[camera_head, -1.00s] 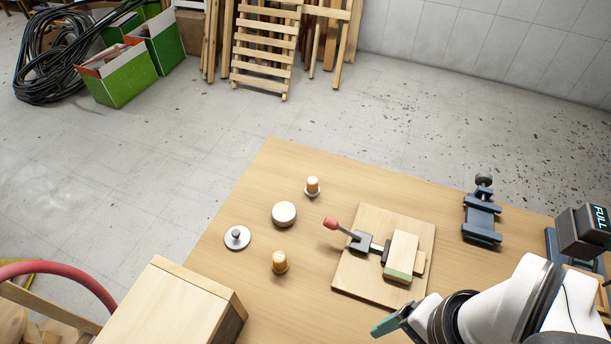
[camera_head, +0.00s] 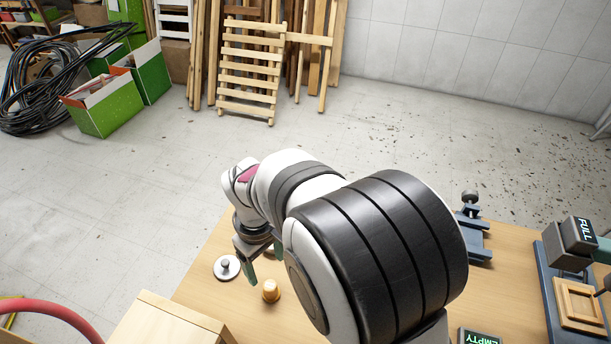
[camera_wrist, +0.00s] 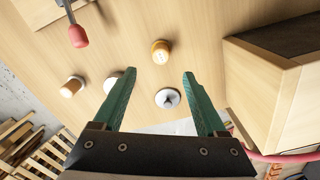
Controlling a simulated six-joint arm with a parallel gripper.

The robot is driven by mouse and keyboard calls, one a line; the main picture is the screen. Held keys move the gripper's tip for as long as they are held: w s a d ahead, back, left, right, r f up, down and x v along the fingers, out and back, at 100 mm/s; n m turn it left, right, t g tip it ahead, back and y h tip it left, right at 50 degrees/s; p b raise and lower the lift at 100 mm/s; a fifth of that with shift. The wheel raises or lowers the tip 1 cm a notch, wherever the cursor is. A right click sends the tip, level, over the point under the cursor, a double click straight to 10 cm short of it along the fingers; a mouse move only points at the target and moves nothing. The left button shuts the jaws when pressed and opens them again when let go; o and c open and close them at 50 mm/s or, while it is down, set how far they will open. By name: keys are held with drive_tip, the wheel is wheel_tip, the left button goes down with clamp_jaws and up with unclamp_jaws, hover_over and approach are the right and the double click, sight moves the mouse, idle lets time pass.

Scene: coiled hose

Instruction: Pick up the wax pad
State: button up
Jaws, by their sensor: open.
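The pale round pad, which looks like the wax pad, shows in the wrist view (camera_wrist: 110,82) partly behind the left finger. In the head view my arm hides it. My gripper (camera_head: 264,262) is above the left part of the table, pointing down. In the wrist view my gripper (camera_wrist: 160,76) has its two green fingers wide apart with nothing between them; the pad lies beyond the left finger, apart from the grip centre.
Near the pad are a silver knobbed disc (camera_wrist: 168,98), an orange cup-like piece (camera_wrist: 160,50) and a white-based orange piece (camera_wrist: 71,87). A red-tipped lever (camera_wrist: 77,36) is at upper left. A wooden box (camera_head: 170,322) stands at the table's left.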

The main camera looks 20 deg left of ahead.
sight(269, 285)
wheel_tip(269, 285, down, 11)
drive_tip(key=shift+a+r, duration=0.1)
clamp_jaws()
idle(0.4)
